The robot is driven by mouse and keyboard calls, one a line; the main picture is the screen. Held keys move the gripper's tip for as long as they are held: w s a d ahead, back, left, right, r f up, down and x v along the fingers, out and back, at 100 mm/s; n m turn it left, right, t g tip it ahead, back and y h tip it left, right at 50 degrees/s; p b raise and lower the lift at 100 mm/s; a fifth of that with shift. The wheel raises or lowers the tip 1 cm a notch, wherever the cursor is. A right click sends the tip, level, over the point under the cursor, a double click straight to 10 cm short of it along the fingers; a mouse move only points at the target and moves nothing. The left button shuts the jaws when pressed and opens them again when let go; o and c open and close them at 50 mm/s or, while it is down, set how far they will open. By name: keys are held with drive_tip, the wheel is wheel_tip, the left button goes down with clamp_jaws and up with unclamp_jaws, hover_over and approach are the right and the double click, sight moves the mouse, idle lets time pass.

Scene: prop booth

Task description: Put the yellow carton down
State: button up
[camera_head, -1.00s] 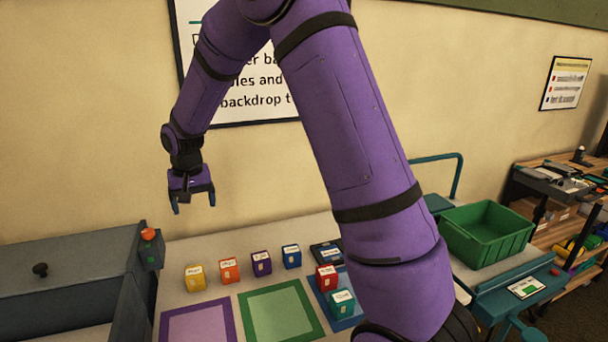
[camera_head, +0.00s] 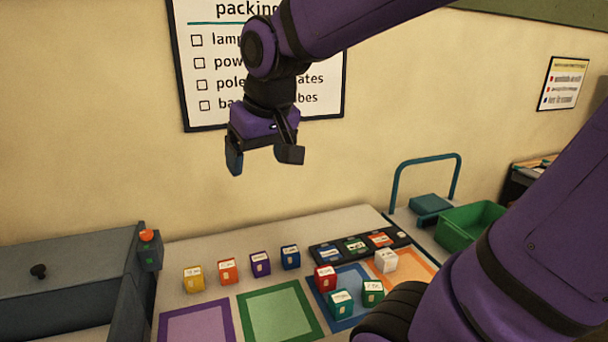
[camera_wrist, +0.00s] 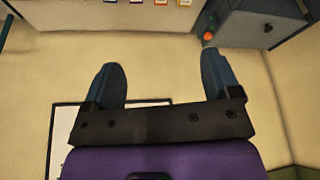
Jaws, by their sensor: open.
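The yellow carton (camera_head: 193,279) stands upright on the table at the left end of the back row of small labelled cartons, left of the orange carton (camera_head: 228,271). My gripper (camera_head: 264,157) is open and empty, high above the table in front of the wall poster. The carton is below it and to the left in the head view. In the wrist view my gripper's two fingers (camera_wrist: 162,85) are spread apart with nothing between them. The row of cartons shows only at the top edge there.
Purple (camera_head: 231,305), green (camera_head: 318,328) and blue (camera_head: 369,274) framed mats lie on the table (camera_head: 200,254). Red, teal, green and white cartons stand at the right. A grey box (camera_head: 70,268) borders the left; a green crate (camera_head: 455,238) stands right.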

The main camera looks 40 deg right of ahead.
drive_tip(key=s+n+t, duration=0.1)
drive_tip(key=s, duration=0.9)
drive_tip(key=shift+s+d+f, duration=0.15)
drive_tip(key=shift+d, duration=0.15)
